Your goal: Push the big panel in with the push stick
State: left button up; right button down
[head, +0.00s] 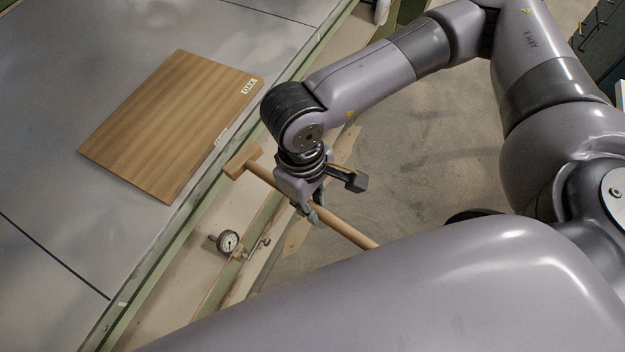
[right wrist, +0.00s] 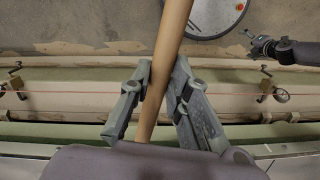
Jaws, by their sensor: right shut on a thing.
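The big panel (head: 170,125) is a brown wood sheet with a white OAK label. It lies flat on the grey press plate, near its green-edged side. The push stick (head: 345,232) is a long pale wooden rod with a block head (head: 243,160). My right gripper (head: 308,208) is shut on the rod, below the head. The head is by the plate's edge, close to the panel's near side; I cannot tell if they touch. In the right wrist view the rod (right wrist: 165,60) runs between the fingers. What looks like my left gripper (right wrist: 263,46) shows small there, its jaws unclear.
The grey press plate (head: 60,70) has free room beyond and around the panel. A green rail (head: 150,262) runs along that edge. Concrete floor (head: 420,160) lies under my right arm.

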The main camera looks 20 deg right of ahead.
aim_at(269, 174)
pick_arm(q)
jog(key=shift+o, duration=0.4)
jog(key=shift+r, duration=0.1)
pick_arm(e)
jog(key=shift+w, duration=0.1)
pick_arm(q)
jog(key=shift+s+f+b, duration=0.15)
jog(key=shift+f+b, duration=0.3)
pick_arm(e)
jog(key=shift+w+a+f, duration=0.3)
jog(key=shift+w+f, duration=0.25)
jog(key=shift+f, duration=0.2)
jog(key=shift+w+a+f, duration=0.25)
jog(key=shift+w+f, duration=0.35)
jog(key=shift+f, duration=0.2)
jog(key=shift+w+a+f, duration=0.3)
jog(key=shift+w+f, duration=0.25)
jog(key=shift+f, duration=0.2)
